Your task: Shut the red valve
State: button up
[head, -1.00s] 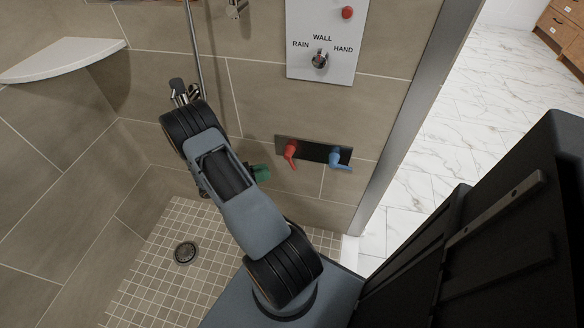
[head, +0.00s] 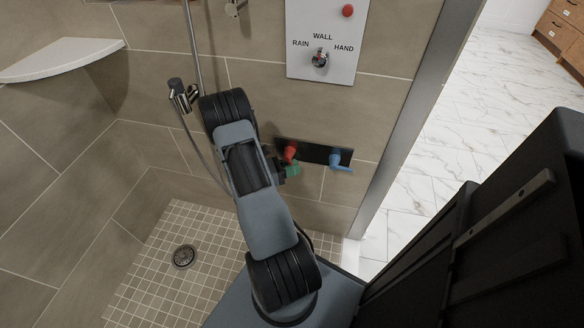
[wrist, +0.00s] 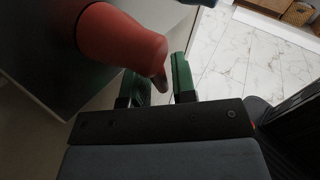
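The red valve (head: 290,149) is a lever handle on a dark plate on the tiled shower wall. In the head view my gripper (head: 290,170) has green fingers and is right at the lower end of the red lever, partly covering it. In the wrist view the red lever (wrist: 120,42) comes in from the upper left, and its tip is between the two green fingers of my gripper (wrist: 160,74). The fingers stand apart, with a gap between the tip and the right finger. Contact with the left finger is unclear, as the lever partly hides it.
A blue lever (head: 338,159) sits right of the red one on the same plate (head: 314,152). A control panel (head: 321,40) with a selector knob is above. A hand-shower hose hangs at left. A corner shelf (head: 60,59) and floor drain (head: 184,256) are farther left.

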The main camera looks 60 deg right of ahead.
jog(key=shift+c, duration=0.2)
grip_shut()
jog(key=shift+w+a+r+y+p, duration=0.15)
jog(key=shift+r+y+p, duration=0.15)
jog(key=shift+p, duration=0.4)
jog(key=shift+w+m+t+y+p, duration=0.2)
jog(key=shift+m+t+y+p, duration=0.2)
jog(key=shift+t+p, duration=0.2)
jog(key=shift+w+a+f+m+t+y+p, duration=0.1)
jog(key=shift+w+f+m+t+y+p, duration=0.2)
jog(key=shift+t, duration=0.2)
jog(key=shift+w+a+f+m+t+y+p, duration=0.1)
jog(key=shift+w+f+m+t+y+p, duration=0.15)
jog(key=shift+t+y, duration=0.2)
jog(key=shift+r, duration=0.1)
jog(key=shift+o, duration=0.2)
grip_release()
